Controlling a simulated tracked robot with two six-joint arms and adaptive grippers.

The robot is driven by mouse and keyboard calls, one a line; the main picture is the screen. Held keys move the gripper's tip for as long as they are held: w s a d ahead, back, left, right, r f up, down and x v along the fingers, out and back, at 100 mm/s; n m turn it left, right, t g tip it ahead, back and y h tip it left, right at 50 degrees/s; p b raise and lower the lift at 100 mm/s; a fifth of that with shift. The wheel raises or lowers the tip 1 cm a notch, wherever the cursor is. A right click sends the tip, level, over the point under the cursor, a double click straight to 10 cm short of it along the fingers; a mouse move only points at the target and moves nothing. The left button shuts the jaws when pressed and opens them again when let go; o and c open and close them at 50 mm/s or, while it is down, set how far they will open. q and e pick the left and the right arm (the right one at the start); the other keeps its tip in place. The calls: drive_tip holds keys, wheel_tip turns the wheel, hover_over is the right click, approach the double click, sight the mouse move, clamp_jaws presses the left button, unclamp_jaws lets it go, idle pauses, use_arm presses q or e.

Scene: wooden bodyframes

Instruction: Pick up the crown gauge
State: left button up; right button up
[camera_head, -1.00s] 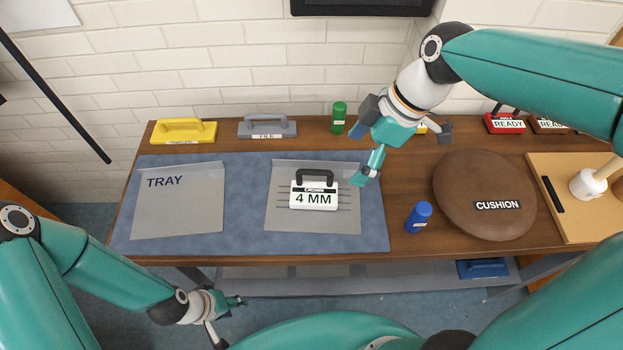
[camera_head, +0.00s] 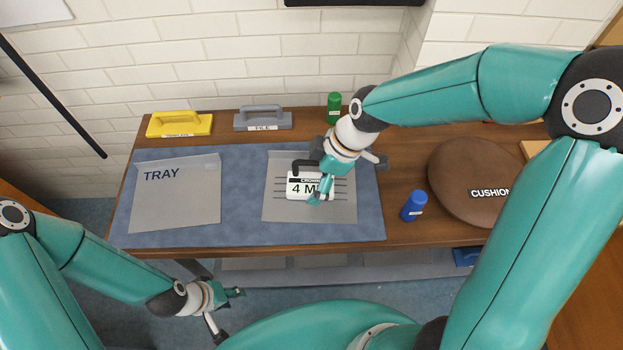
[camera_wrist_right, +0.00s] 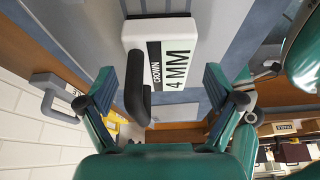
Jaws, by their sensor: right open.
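The crown gauge (camera_head: 300,187) is a white block labelled "CROWN 4 MM" with a dark handle. It stands on the right grey sheet on the blue mat, and my right gripper partly hides it in the head view. In the right wrist view the gauge (camera_wrist_right: 172,62) is ahead, with its black handle (camera_wrist_right: 137,90) reaching between the fingers. My right gripper (camera_head: 316,185) is open, close above and beside the gauge; its fingers (camera_wrist_right: 157,85) are spread with nothing gripped. My left gripper (camera_head: 228,308) is low in front of the bench, away from the gauge; its fingers look apart.
The grey tray (camera_head: 176,205) lies left on the blue mat (camera_head: 240,232). A yellow template tool (camera_head: 180,124), grey file (camera_head: 263,119) and green bottle (camera_head: 334,106) stand behind. A blue bottle (camera_head: 414,206) and brown cushion (camera_head: 455,165) are to the right.

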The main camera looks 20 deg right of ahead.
drive_tip(key=shift+x, duration=0.85)
drive_tip(key=shift+s, duration=0.1)
drive_tip(key=shift+c, duration=0.4)
drive_tip(key=c, duration=1.3)
drive_tip(key=shift+c, duration=0.3)
drive_tip(key=shift+r, duration=0.1)
